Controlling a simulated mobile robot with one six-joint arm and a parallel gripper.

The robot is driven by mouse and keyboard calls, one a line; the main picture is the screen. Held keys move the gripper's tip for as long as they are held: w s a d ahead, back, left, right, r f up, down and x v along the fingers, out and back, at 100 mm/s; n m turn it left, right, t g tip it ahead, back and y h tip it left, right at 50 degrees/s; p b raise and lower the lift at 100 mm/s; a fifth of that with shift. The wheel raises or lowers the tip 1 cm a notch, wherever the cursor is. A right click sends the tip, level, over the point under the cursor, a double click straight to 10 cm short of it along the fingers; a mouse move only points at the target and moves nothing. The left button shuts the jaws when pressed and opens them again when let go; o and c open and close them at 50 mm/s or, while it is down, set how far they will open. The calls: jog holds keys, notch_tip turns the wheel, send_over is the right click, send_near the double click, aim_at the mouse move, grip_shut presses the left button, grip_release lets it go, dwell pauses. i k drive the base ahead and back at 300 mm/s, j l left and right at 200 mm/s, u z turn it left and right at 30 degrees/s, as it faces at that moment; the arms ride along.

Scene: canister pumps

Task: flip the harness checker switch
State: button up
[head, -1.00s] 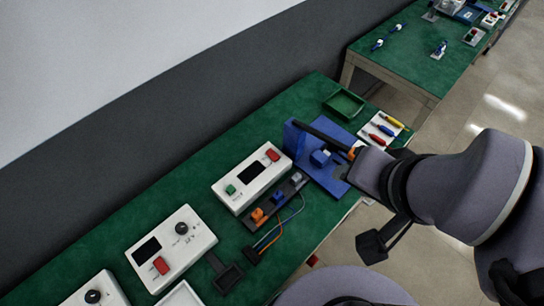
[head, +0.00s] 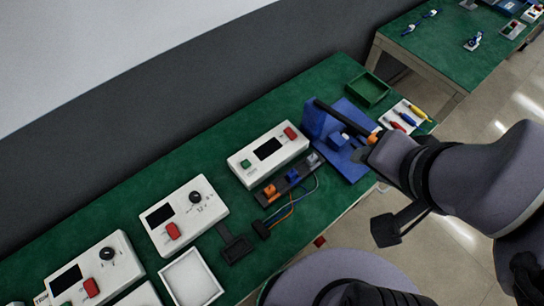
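More white boxes with knobs and red switches (head: 184,219) stand to the left, with a white tray (head: 211,272) and a black holder (head: 238,251) nearby. A green bin (head: 369,91) and coloured tools (head: 408,118) lie at the right. Another bench is behind.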

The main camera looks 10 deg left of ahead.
aim_at(290, 134)
jog(key=i+l+u, duration=0.4)
jog(key=l+u, duration=0.2)
jog(key=i+l+u, duration=0.25)
jog(key=l, duration=0.15)
jog(key=k, duration=0.1)
